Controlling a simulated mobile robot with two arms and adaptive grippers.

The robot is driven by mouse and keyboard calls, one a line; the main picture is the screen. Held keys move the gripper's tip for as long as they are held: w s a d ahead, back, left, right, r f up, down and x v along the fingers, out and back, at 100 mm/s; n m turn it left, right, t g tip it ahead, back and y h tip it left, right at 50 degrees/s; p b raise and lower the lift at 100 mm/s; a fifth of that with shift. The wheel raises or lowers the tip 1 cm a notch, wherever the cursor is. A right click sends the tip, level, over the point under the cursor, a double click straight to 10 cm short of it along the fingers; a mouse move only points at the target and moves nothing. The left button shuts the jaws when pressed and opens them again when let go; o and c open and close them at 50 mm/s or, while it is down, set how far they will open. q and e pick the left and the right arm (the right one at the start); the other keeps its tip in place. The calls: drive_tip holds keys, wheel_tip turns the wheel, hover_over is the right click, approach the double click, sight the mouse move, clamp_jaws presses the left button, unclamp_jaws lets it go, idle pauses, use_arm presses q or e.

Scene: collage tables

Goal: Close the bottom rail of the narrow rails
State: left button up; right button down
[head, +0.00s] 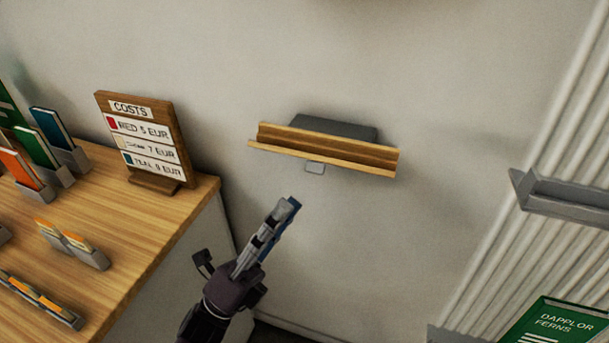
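A wooden rail (330,149) with a raised front lip sits on the wall, on a dark grey backing (335,127). A grey rail (565,194) juts from the right wall area. I cannot tell which of these belongs to the narrow rails. My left gripper (286,208) is below the wooden rail and apart from it. Its fingers lie together, pointing up and right. A blue strip shows along them; I cannot tell whether it is finger or held thing. My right gripper is not in view.
A wooden-topped table (150,240) on the left holds a costs sign (145,138), books in small grey stands and grey holders with orange cards. The wall below the wooden rail is bare.

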sight(318, 164)
use_arm(q)
drive_tip(key=p+x, duration=0.2)
drive_tip(key=x, duration=0.5)
clamp_jaws()
